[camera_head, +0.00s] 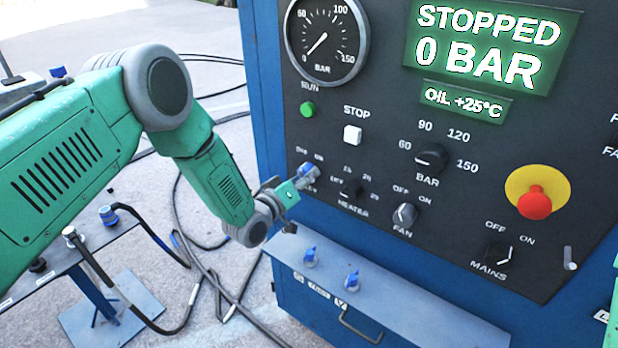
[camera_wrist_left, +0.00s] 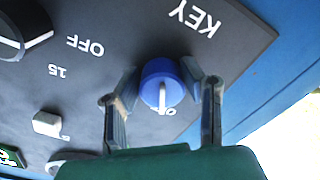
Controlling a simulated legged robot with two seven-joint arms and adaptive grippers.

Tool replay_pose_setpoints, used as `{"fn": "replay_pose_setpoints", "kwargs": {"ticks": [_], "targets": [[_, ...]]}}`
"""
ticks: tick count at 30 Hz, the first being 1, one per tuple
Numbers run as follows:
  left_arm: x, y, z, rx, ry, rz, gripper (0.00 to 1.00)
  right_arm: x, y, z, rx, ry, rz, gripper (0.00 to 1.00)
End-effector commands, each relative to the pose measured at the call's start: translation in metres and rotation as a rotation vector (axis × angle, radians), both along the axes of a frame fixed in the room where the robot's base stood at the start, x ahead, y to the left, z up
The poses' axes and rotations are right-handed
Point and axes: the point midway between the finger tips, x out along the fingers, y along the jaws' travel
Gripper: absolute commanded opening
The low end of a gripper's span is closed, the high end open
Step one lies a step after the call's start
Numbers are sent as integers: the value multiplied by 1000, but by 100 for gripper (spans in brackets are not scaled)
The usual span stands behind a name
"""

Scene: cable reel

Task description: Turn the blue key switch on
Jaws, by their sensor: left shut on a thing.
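The blue key switch (camera_head: 309,170) is a round blue knob at the left edge of the dark control panel (camera_head: 330,120). In the left wrist view the knob (camera_wrist_left: 162,82) sits between my two fingers, below the letters KEY. Its pale line points down in that view, toward a label partly covered by the knob and my gripper, so I cannot read the setting. My left gripper (camera_head: 291,187) is shut on the key switch, with a finger on each side of it (camera_wrist_left: 160,92). My right gripper is not in view.
The heater knob (camera_head: 350,188) and fan knob (camera_head: 405,215) are close to the right of the key switch. A blue shelf (camera_head: 400,300) with two blue-capped fittings juts out below. A red emergency button (camera_head: 535,203) is farther right. The display (camera_head: 490,45) reads STOPPED, 0 BAR.

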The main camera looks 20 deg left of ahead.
Motion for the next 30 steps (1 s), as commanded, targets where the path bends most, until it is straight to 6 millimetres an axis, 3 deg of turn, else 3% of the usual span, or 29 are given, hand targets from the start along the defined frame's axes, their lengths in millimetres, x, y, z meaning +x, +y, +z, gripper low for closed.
{"fn": "replay_pose_setpoints", "kwargs": {"ticks": [30], "targets": [[3, 2, 8, 788, -305, 2, 7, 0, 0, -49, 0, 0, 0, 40]]}}
